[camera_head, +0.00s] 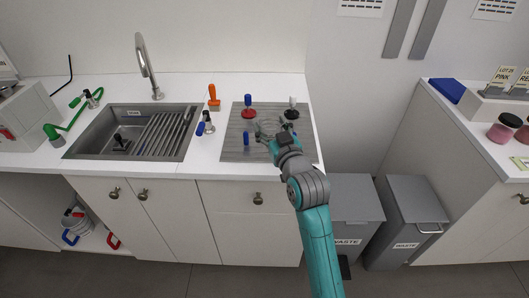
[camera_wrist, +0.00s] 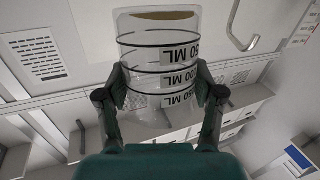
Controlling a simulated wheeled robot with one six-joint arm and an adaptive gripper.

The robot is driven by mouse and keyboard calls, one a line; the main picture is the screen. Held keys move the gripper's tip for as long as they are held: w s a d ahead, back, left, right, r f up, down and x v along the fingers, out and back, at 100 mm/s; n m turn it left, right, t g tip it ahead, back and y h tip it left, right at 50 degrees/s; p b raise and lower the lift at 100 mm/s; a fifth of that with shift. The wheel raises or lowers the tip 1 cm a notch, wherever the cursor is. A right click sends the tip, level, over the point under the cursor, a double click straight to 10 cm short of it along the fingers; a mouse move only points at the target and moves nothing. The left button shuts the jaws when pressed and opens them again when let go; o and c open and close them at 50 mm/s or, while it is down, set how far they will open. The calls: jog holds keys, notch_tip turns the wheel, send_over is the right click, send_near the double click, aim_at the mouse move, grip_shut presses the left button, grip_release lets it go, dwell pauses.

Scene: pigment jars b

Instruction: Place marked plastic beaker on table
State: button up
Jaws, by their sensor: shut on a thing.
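The clear marked plastic beaker (camera_wrist: 160,62) fills the upper middle of the wrist view, with dark rings and black ML lettering that reads upside down there. My gripper (camera_wrist: 162,92) is shut on its sides, one finger on each side. In the head view my gripper (camera_head: 268,134) is over the grey ribbed panel (camera_head: 238,152) on the white counter (camera_head: 215,90), right of the sink. The beaker is too faint to make out clearly in the head view, and its height above the panel cannot be told.
A red-based item with a blue top (camera_head: 249,108) and a black-based item with a white top (camera_head: 291,109) stand behind my gripper. An orange-handled item (camera_head: 213,97) stands left of the panel. The sink (camera_head: 95,125) is further left. Waste bins (camera_head: 405,215) stand on the floor at right.

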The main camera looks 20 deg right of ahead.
jog(key=shift+w+r, duration=0.25)
jog(key=shift+r, duration=0.05)
jog(key=shift+f, duration=4.8)
jog(key=shift+f, duration=0.1)
jog(key=o, duration=1.1)
jog(key=shift+c, duration=0.2)
jog(key=s, duration=1.1)
jog(key=shift+d, duration=0.15)
